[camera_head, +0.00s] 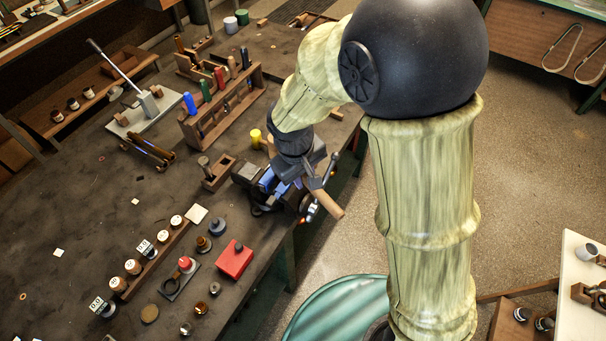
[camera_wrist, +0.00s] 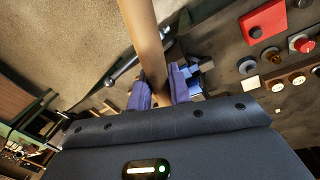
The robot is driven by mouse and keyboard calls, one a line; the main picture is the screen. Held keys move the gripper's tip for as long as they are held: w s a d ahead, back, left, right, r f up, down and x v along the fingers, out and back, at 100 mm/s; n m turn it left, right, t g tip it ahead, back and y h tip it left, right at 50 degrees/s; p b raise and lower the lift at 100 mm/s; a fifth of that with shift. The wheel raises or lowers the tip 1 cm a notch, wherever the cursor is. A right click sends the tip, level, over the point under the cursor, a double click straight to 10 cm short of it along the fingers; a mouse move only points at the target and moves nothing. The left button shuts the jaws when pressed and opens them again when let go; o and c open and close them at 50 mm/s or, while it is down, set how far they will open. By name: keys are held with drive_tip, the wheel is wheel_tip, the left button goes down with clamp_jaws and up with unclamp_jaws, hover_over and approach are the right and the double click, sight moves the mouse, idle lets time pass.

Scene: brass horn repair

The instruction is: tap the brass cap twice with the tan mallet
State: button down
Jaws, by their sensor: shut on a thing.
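My gripper (camera_head: 309,182) is at the bench's right edge, over or beside the vise (camera_head: 262,190). It is shut on a tan wooden piece, the mallet (camera_head: 327,205), which sticks out toward the lower right past the bench edge. In the wrist view, my gripper's blue-violet fingers (camera_wrist: 158,96) clasp the mallet's tan shaft (camera_wrist: 143,35), which runs out of the top of the picture. I cannot make out the mallet's head. I cannot tell which piece is the brass cap; small brass-coloured parts (camera_head: 214,288) stand at the bench's front, and the vise is partly hidden by my gripper.
A red box (camera_head: 234,260) and a fixture with a red knob (camera_head: 184,263) stand in front of the vise. A wooden rack (camera_head: 222,107) with coloured handles stands behind. A row of white-topped jars (camera_head: 155,239) is left. Open floor (camera_head: 535,150) lies to the right.

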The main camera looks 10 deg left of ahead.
drive_tip(key=shift+f, duration=0.25)
drive_tip(key=shift+b, duration=0.3)
idle(0.8)
idle(0.3)
drive_tip(key=shift+r+p, duration=0.35)
drive_tip(key=shift+p, duration=0.45)
drive_tip(key=shift+f, duration=0.1)
idle(0.4)
